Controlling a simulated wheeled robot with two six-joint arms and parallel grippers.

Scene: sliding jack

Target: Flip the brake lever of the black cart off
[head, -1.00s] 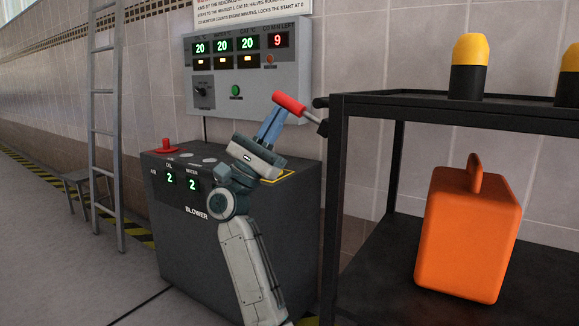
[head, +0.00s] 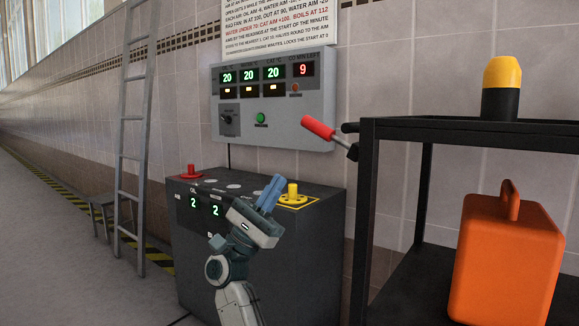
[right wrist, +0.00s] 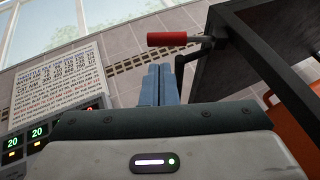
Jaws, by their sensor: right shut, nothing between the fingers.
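The black cart (head: 470,131) stands at the right. Its brake lever (head: 319,128) has a red grip on a thin rod and sticks out from the cart's left side, slanting up to the left. The lever also shows in the right wrist view (right wrist: 174,39), just beyond the fingertips. My right gripper (head: 276,182) is shut and empty, with blue fingers pointing up. It is below and left of the lever, apart from it, in front of the blower box. The gripper's blue fingers also show in the right wrist view (right wrist: 159,72). My left gripper is not in view.
The dark blower box (head: 255,255) has a red knob (head: 190,171) and a yellow knob (head: 292,190) on top. A grey panel (head: 275,105) hangs on the wall. An orange canister (head: 507,260) and a yellow-black bottle (head: 501,88) are on the cart. A ladder (head: 132,130) leans at left.

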